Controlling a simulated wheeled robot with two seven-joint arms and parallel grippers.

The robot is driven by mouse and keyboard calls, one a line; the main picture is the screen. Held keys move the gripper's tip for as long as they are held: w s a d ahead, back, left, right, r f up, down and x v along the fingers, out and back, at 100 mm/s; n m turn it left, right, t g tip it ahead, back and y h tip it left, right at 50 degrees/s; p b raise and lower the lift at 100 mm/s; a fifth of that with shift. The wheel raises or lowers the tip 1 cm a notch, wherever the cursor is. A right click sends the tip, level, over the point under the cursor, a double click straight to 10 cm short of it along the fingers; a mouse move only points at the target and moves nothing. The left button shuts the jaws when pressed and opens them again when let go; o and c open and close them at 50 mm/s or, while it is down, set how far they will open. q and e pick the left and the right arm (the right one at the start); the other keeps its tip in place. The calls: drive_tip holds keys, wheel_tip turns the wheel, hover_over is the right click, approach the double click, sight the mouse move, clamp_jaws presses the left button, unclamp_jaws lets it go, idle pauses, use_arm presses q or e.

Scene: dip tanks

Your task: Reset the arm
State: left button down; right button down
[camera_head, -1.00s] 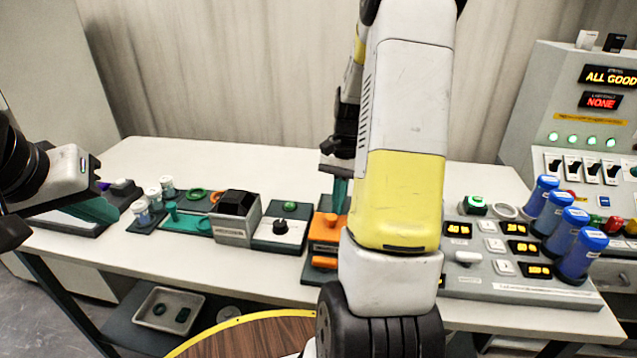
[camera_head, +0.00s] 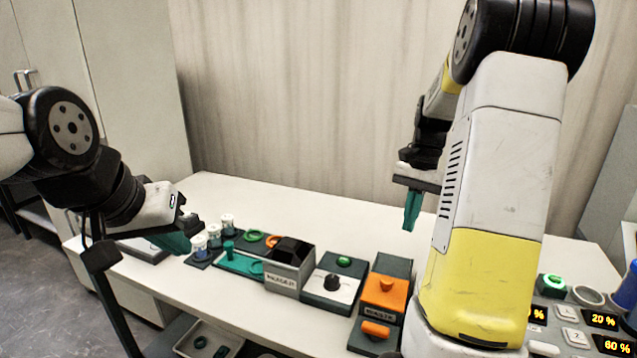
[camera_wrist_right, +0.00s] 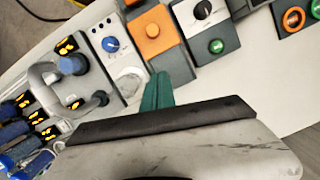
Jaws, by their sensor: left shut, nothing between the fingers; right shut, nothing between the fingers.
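My right gripper (camera_head: 411,212) has teal fingers and hangs above the back of the white table, pointing down. Its fingers are shut and empty. My left gripper (camera_head: 178,241) also has teal fingers, is shut and empty, and is over the left end of the table beside small white-capped vials (camera_head: 213,236). My right arm (camera_head: 490,200) stands across the right half of the head view and hides part of the bench behind it.
Along the table (camera_head: 320,215) stand a teal tray (camera_head: 240,262), a grey box with a black top (camera_head: 290,266), a black-knob unit (camera_head: 330,285) and an orange unit (camera_head: 383,293). A panel with lit displays (camera_head: 600,320) is at right. The table's back strip is clear.

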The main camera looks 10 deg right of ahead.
drive_tip(key=s+a+r+n+t, duration=0.4)
drive_tip(key=s+a+r+n, duration=0.1)
drive_tip(key=s+a, duration=0.3)
drive_tip(key=s+a+r+n+t, duration=0.4)
drive_tip(key=s+a, duration=0.3)
drive_tip(key=a, duration=0.2)
drive_tip(key=shift+s+a+r+n, duration=0.2)
drive_tip(key=shift+s+r+n, duration=0.2)
drive_tip(key=shift+r, duration=0.1)
